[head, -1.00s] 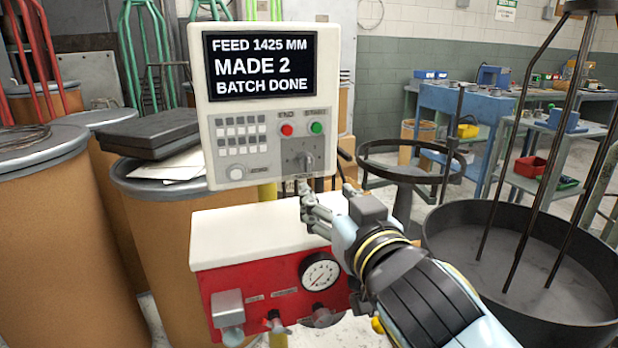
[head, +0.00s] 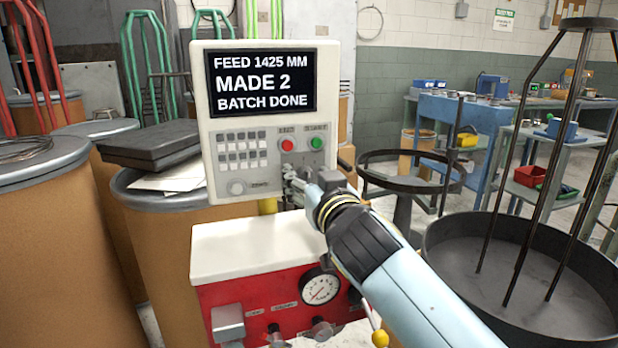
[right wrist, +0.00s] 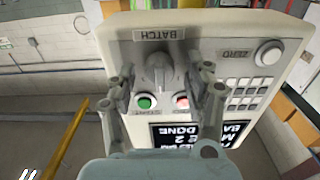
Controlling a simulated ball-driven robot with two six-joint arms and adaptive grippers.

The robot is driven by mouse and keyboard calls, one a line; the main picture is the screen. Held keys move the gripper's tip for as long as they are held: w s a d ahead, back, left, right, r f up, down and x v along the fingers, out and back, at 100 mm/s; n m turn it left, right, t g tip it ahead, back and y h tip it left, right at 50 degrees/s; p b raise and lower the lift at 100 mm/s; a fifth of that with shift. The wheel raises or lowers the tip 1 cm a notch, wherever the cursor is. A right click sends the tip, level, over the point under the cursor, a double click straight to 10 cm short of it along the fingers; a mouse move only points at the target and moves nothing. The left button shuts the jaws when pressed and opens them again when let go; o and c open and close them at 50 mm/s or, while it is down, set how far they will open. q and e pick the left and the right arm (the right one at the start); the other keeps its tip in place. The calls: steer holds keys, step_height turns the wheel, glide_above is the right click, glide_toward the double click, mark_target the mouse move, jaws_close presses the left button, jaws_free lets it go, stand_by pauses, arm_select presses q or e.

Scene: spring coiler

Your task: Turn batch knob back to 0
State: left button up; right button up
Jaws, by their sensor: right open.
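The batch knob (right wrist: 160,73) is a grey dial under the BATCH label in the right wrist view, where the panel appears upside down. In the head view my gripper mostly hides it. The control box (head: 204,150) has a screen (head: 260,83) reading FEED 1425 MM, MADE 2, BATCH DONE. My right gripper (head: 291,180) is at the lower right of the panel. In the right wrist view its open fingers (right wrist: 167,76) are on either side of the knob, with gaps showing; contact cannot be told. My left gripper is not in view.
Close to the knob are a red button (head: 288,144) and a green button (head: 317,143). A white round ZERO button (right wrist: 268,53) sits on the same panel. Below is a red machine body (head: 255,290) with a gauge (head: 320,288). A dark round pan (head: 520,270) stands at right.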

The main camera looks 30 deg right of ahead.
jaws_close()
stand_by(0.4)
steer(key=n+p, duration=0.1)
steer(key=n, duration=0.3)
steer(key=shift+n, duration=0.4)
steer(key=n+p, duration=0.1)
steer(key=n, duration=0.3)
steer(key=shift+a+n, duration=0.1)
steer(key=shift+n, duration=0.2)
steer(key=n+p, duration=0.1)
steer(key=n, duration=0.3)
steer(key=shift+f+p, duration=0.1)
steer(key=shift+p, duration=0.2)
steer(key=shift+f+n+p, duration=0.1)
steer(key=shift+n+p, duration=0.35)
steer(key=shift+n, duration=1.65)
